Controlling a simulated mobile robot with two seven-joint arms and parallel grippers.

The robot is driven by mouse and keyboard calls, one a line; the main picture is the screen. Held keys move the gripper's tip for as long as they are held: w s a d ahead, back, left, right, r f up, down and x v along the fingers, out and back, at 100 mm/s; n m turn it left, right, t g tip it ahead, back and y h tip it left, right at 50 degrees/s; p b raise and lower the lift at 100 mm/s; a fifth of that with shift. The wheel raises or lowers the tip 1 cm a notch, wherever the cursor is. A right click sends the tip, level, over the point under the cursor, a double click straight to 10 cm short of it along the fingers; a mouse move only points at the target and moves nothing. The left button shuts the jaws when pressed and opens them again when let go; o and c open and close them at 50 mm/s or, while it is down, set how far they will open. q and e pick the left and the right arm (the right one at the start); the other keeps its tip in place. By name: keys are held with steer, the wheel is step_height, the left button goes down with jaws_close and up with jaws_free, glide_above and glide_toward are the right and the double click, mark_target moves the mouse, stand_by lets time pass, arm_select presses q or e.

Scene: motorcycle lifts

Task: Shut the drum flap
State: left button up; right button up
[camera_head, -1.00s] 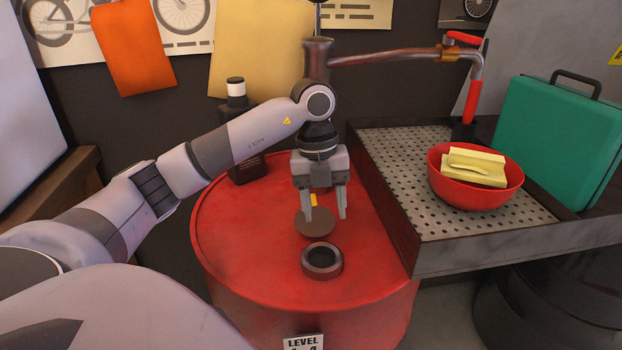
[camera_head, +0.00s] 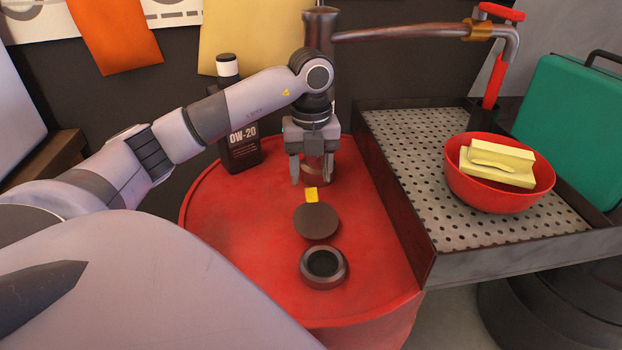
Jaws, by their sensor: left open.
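The drum (camera_head: 230,240) is red and stands in the middle of the view. On its top is a round dark opening with a raised grey rim (camera_head: 324,268). The round brown flap (camera_head: 317,222) stands open just behind the opening, with a small yellow tab (camera_head: 311,195) at its far edge. My left gripper (camera_head: 312,181) is open and empty, pointing down just behind the flap and tab, and appears apart from them. My right gripper is not in view.
A metal pipe (camera_head: 400,34) with a red-handled tap rises behind the gripper. A dark oil bottle (camera_head: 240,145) stands at the drum's back left. To the right, a perforated tray (camera_head: 420,185) carries a red bowl (camera_head: 500,185) with yellow sponges, near a green case (camera_head: 570,130).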

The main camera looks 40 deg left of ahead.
mark_target(310, 190)
arm_select(q)
steer(key=shift+f, duration=1.65)
jaws_close()
steer(key=shift+a, duration=0.1)
